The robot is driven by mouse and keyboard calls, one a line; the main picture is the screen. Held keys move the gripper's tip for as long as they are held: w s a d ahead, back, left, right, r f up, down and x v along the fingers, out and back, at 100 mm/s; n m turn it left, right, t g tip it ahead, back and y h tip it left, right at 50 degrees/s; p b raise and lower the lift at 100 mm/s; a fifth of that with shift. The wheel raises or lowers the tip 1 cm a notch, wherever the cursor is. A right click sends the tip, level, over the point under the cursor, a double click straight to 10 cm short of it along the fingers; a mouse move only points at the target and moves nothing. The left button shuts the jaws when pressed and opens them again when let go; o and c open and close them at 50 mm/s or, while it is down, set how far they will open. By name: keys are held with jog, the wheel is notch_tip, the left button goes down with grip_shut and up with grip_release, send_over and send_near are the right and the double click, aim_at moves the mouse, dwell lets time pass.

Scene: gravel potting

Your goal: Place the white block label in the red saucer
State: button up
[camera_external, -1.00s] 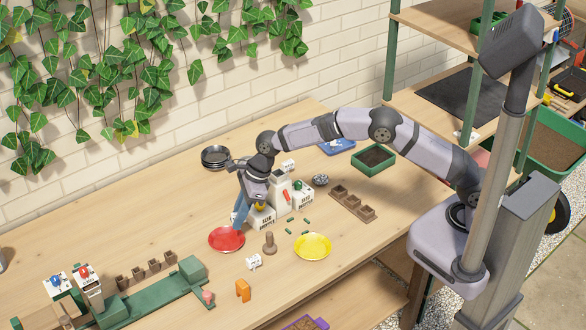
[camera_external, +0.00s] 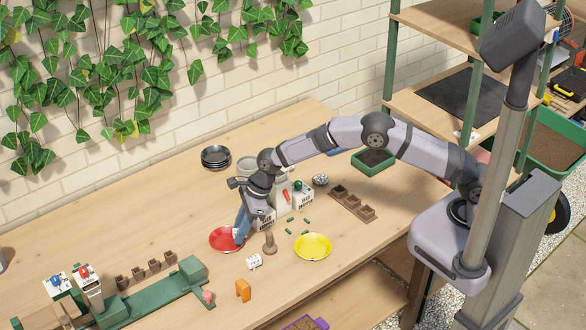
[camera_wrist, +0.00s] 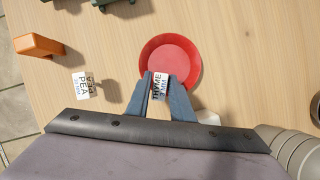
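The red saucer (camera_external: 222,240) lies on the table, left of the yellow saucer. It also shows in the wrist view (camera_wrist: 180,52). My gripper (camera_external: 239,238) points down at the saucer's right side. In the wrist view, its blue fingers (camera_wrist: 160,78) are closed on a white block label (camera_wrist: 160,87) printed THYME, which overlaps the saucer's near edge. I cannot tell whether the label touches the saucer. A second white block label (camera_wrist: 83,86), printed PEA, lies apart on the table; it also shows in the external view (camera_external: 254,261).
A brown wooden peg (camera_external: 269,243) stands close to my gripper, between the red saucer and the yellow saucer (camera_external: 313,247). An orange block (camera_external: 243,290) stands nearer the front. White boxes stand behind my gripper.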

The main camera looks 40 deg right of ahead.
jog(key=shift+o, duration=0.9)
jog(key=b+v, duration=0.2)
jog(key=v, duration=1)
